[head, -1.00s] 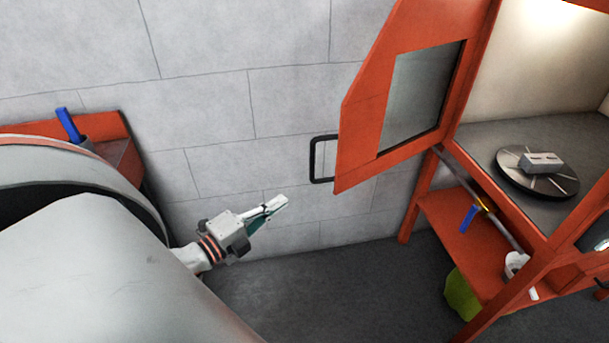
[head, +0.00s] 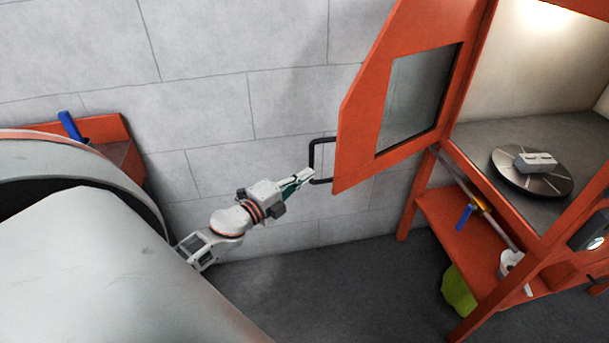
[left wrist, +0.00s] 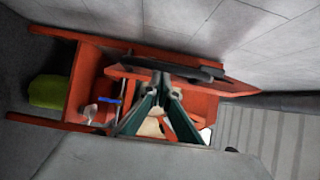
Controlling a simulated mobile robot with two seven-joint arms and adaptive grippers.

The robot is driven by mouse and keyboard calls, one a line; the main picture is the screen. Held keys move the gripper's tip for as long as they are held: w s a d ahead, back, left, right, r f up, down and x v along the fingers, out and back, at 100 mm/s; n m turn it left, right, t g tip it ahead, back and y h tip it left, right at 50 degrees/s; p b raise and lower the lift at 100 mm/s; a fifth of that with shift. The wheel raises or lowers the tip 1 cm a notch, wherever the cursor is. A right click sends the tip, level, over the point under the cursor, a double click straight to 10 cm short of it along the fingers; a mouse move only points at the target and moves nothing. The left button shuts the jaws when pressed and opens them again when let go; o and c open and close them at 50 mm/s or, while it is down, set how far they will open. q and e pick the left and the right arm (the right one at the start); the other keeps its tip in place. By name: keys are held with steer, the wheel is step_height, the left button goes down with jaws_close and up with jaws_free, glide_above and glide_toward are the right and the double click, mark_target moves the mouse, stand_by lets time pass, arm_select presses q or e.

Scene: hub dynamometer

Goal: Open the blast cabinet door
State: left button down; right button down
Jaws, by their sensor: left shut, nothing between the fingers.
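The orange blast cabinet door (head: 362,130), with a dark window, stands swung out to the left of the cabinet (head: 449,215), whose inside shows. A black bar handle (head: 313,158) sticks out from the door's free edge. My left gripper (head: 309,176) is shut and empty. Its fingertips are at the lower end of the handle in the head view; I cannot tell if they touch it. In the left wrist view the fingers (left wrist: 163,92) point toward the orange door (left wrist: 215,84), with a dark bar (left wrist: 180,70) just beyond. My right gripper is not seen.
A round turntable (head: 510,179) with a grey block (head: 537,162) is inside the cabinet. The shelf below holds a blue-handled tool (head: 465,216) and a white cup (head: 510,262). A green bag (head: 458,292) is on the floor. A grey wall (head: 240,60) stands behind the door.

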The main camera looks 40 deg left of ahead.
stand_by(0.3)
arm_select(q)
steer(key=shift+w+a+m+h+b, duration=0.45)
steer(key=shift+w+a+b, duration=1.45)
steer(key=shift+a, duration=1.8)
steer(key=shift+w+a+m+h+b, duration=0.25)
steer(key=shift+w+a+h+b, duration=0.4)
steer(key=shift+w+a+b, duration=2.15)
steer(key=a+p+v, duration=0.1)
steer(key=p+v, duration=0.1)
steer(key=v, duration=0.7)
steer(key=shift+s+a+r, duration=0.2)
steer(key=shift+s+r, duration=0.05)
steer(key=shift+f, duration=0.1)
